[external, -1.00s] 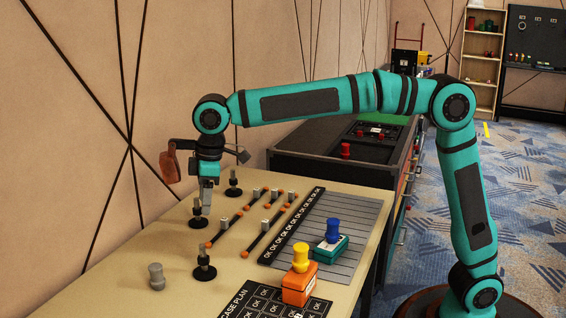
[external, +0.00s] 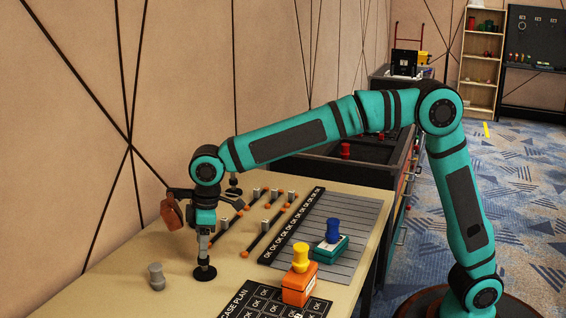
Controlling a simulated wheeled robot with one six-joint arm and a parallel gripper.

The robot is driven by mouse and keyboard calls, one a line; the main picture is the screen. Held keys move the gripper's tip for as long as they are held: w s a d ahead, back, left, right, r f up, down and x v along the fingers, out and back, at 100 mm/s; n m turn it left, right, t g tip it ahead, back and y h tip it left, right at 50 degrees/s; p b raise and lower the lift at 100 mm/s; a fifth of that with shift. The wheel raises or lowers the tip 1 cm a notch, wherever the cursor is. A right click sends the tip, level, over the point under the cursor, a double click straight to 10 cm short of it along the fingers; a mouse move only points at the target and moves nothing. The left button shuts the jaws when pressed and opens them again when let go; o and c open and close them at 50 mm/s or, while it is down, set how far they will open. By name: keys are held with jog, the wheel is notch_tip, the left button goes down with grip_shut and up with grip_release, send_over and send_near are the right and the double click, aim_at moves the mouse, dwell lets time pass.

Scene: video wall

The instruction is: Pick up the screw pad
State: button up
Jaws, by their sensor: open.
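The screw pad (external: 205,273) is a black round foot with an upright stem, standing on the near left part of the table. My gripper (external: 203,256) points straight down over it, with its fingertips at the stem. The jaws are open; the stem is mostly hidden by the fingers, and I cannot tell whether they touch it. Another screw pad (external: 234,190) stands farther back, partly behind my wrist. A third one between them is hidden by my arm.
A grey knobbed piece (external: 156,277) stands left of my gripper. To the right are orange-tipped rods (external: 262,238), a striped OK sheet (external: 345,212), a blue-topped stamp (external: 332,243) and an orange stamp with a yellow knob (external: 299,284). The wall is close on the left.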

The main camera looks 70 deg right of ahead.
jog(key=f, duration=0.3)
jog(key=shift+w+a+f, duration=0.2)
jog(key=shift+f, duration=0.15)
jog(key=c, duration=1.2)
jog(key=shift+r, duration=5.1)
